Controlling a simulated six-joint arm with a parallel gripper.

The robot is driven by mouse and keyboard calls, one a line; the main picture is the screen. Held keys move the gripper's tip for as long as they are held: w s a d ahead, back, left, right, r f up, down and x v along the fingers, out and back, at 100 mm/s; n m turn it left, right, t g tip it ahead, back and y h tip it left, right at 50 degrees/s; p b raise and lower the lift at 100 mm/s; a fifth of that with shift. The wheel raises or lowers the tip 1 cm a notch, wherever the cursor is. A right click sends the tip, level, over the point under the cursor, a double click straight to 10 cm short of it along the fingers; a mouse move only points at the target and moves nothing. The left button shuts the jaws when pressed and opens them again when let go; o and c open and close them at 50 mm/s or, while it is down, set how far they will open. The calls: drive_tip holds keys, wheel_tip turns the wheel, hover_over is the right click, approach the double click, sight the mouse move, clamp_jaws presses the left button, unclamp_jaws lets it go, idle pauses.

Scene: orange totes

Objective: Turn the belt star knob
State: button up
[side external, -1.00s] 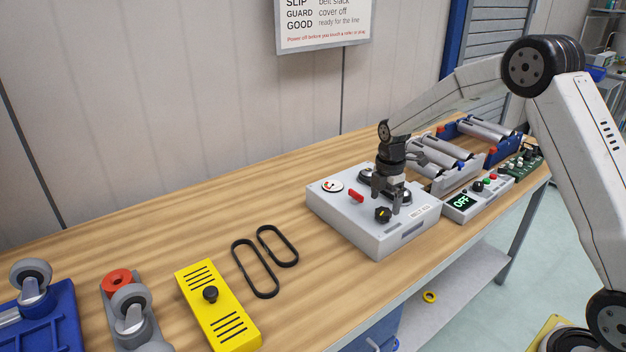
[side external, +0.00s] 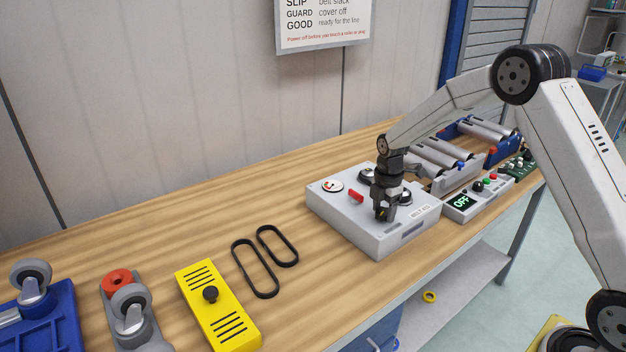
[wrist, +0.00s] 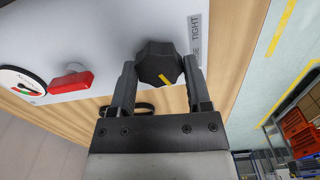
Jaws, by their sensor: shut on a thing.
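The belt star knob (wrist: 158,63) is black and many-sided with a yellow pointer mark, on top of the light grey belt box (side external: 343,219). My gripper (side external: 384,213) points down over the box's front part, and its fingers hide most of the knob in the side external view. In the wrist view my gripper (wrist: 159,75) has one finger on each side of the knob, shut on it. The word TIGHT is printed on the box beside the knob. The box also has a red lever (side external: 356,195) and a round dial gauge (side external: 332,185).
Right of the box stand a control unit (side external: 463,203) reading OFF and a roller frame (side external: 456,178). Two black belts (side external: 277,247) and a yellow cover (side external: 235,318) lie to the left. Caster parts (side external: 129,308) are at far left. Wood between belts and box is clear.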

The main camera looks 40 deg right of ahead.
sight(383, 211)
drive_tip(key=shift+m, duration=0.5)
drive_tip(key=m, duration=1.2)
drive_tip(key=shift+m, duration=0.4)
drive_tip(key=o, duration=1.3)
drive_tip(key=shift+r, duration=0.15)
drive_tip(key=shift+r, duration=3.8)
